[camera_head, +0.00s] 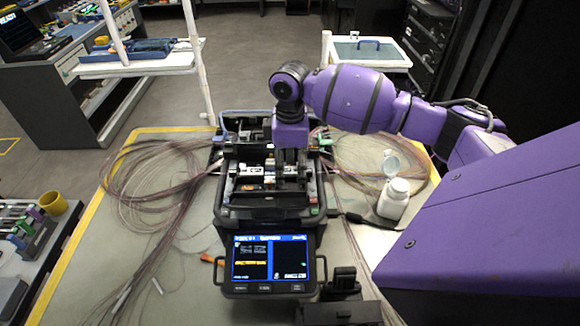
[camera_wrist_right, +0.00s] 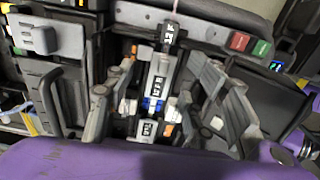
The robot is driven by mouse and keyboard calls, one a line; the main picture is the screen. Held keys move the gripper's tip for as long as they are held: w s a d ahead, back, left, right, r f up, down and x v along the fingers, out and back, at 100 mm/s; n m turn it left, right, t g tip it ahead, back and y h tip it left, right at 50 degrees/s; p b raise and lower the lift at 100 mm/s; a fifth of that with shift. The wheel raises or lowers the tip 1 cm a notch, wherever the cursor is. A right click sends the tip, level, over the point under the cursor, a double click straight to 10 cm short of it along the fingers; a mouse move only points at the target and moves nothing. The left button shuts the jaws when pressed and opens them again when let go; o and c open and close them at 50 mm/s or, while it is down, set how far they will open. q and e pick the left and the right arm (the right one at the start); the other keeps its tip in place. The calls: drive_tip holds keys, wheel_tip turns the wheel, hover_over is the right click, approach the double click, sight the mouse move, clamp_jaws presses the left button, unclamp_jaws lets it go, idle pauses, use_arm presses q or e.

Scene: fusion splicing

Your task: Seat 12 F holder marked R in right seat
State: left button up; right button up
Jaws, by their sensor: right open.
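The fusion splicer (camera_head: 268,205) stands on the table with its lid open and its screen lit. My right gripper (camera_head: 290,178) points down over the splicer's seats. In the right wrist view its fingers (camera_wrist_right: 158,112) are spread apart, one on each side of a pale fibre holder (camera_wrist_right: 157,72) in the splicer. Another dark label (camera_wrist_right: 148,128) sits lower, between the fingers; I cannot read an R surely. Whether the holder is fully down in its seat cannot be told. My left gripper is out of view.
A white bottle (camera_head: 393,198) stands right of the splicer. Fibre bundles (camera_head: 150,190) lie coiled on both sides of the table. A black device (camera_head: 342,290) stands at the front. Red and green buttons (camera_wrist_right: 250,44) show on the splicer.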

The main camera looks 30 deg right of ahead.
sight(290, 170)
wheel_tip(290, 170, up, 12)
drive_tip(key=shift+f, duration=0.2)
drive_tip(key=shift+f, duration=0.1)
idle(0.4)
